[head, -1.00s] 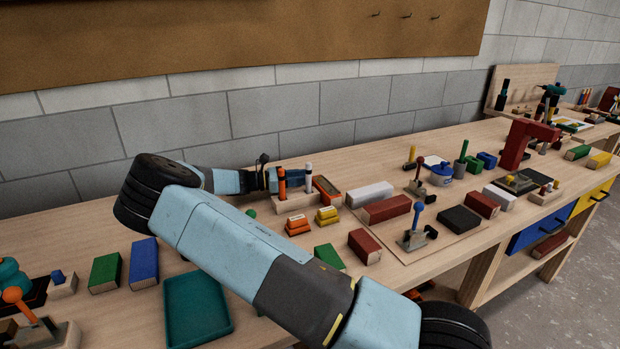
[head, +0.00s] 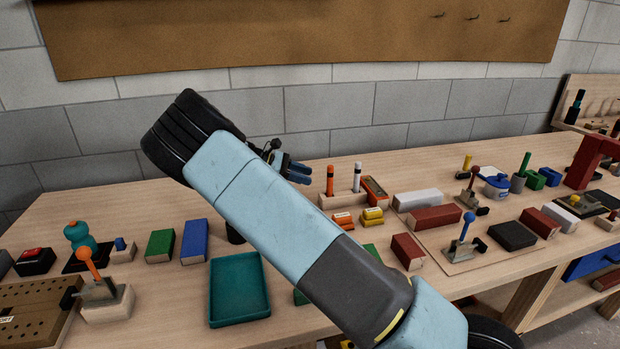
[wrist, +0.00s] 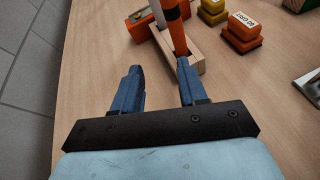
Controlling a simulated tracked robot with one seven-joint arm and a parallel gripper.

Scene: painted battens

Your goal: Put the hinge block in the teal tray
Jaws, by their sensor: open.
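The teal tray (head: 240,312) lies flat and empty on the bench, left of my arm in the head view. I cannot tell for certain which piece is the hinge block; none is clearly marked as one. My gripper (head: 297,172) is at the back of the bench, just left of the wooden marker holder (head: 335,201). In the wrist view my gripper (wrist: 160,80) is open with bare bench between its fingers. Its right finger is close to the orange marker (wrist: 177,28) and the holder (wrist: 196,52); contact is unclear. My arm hides part of the bench.
Orange (head: 343,220) and yellow (head: 373,216) sanding blocks sit right of my gripper. A green batten (head: 160,246) and blue batten (head: 195,241) lie left of the tray. An orange-knobbed clamp (head: 103,292) stands front left. The back left bench is clear.

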